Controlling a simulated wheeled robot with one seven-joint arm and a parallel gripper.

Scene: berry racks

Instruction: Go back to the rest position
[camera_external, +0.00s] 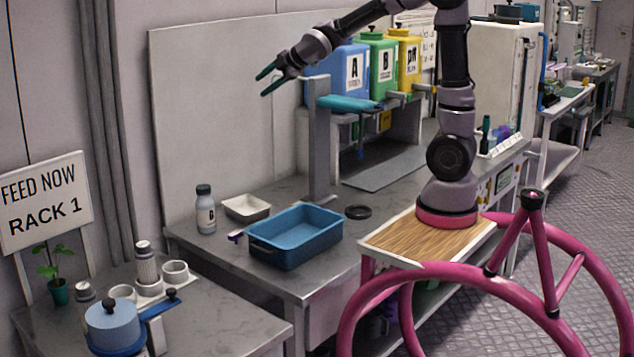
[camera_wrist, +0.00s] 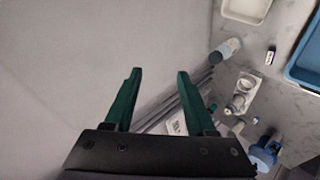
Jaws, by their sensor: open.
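My gripper (camera_external: 267,80) is raised in the air at the upper middle of the external view, left of the coloured containers and above the bench. Its two green fingers are apart with nothing between them. In the wrist view my gripper (camera_wrist: 160,82) also shows open and empty, with the pale wall behind it. My arm reaches up from its base on the wooden board and bends over to the left.
A blue tray (camera_external: 262,252), a small white tray (camera_external: 262,214) and a bottle (camera_external: 206,214) stand on the bench below. A grey post (camera_external: 318,150) with a teal bar (camera_external: 348,104) stands close right of my gripper. Blue (camera_external: 330,72), green (camera_external: 378,65) and yellow (camera_external: 404,50) containers are behind.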

